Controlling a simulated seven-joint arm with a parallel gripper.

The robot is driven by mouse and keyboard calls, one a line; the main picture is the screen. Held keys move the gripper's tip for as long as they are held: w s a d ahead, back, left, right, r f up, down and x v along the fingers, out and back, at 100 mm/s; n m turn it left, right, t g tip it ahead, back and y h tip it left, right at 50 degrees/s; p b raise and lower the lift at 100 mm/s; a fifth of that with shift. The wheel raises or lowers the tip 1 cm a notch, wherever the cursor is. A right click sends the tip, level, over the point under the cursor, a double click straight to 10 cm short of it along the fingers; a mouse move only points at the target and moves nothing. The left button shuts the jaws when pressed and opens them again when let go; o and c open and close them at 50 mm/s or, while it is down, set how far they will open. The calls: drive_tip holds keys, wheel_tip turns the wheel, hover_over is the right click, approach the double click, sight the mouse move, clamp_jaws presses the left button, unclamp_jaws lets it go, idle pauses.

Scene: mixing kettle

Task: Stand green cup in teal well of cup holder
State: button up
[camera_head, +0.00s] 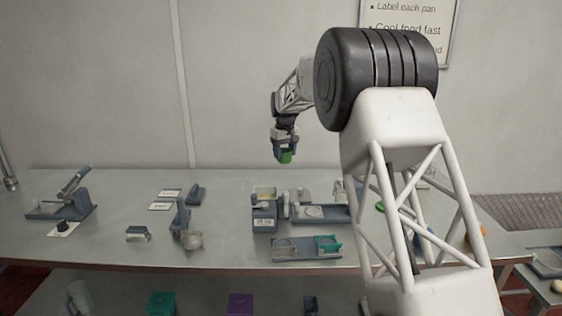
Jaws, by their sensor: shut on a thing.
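My gripper (284,148) is shut on the green cup (286,158) and holds it high above the table, in front of the back wall. Only the lower part of the cup shows below the jaws. The cup holder (306,257) is a low blue-grey tray near the table's front edge. Its teal well (328,243) is at the right end, and a grey ring-like well (285,247) is at the left. The cup is apart from the holder, higher in the picture and slightly left of the teal well.
A grey device (264,212) with a label stands behind the holder, beside a flat unit (322,212). A stand with a small bowl (192,240) is left of it. A lever device (62,205) is at the far left. My arm hides part of the table's right side.

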drive_tip(key=s+d+f, duration=0.3)
drive_tip(key=s+d, duration=0.1)
drive_tip(key=s, duration=0.4)
drive_tip(key=s+d+f, duration=0.4)
drive_tip(key=s+d, duration=0.1)
drive_tip(key=s, duration=0.3)
drive_tip(key=s+d+f, duration=0.4)
drive_tip(key=s, duration=0.4)
drive_tip(key=shift+s+d+f, duration=0.2)
drive_tip(key=shift+d, duration=0.2)
drive_tip(key=shift+f, duration=0.2)
drive_tip(key=shift+f, duration=2.75)
drive_tip(key=shift+f, duration=0.75)
drive_tip(key=o, duration=1.2)
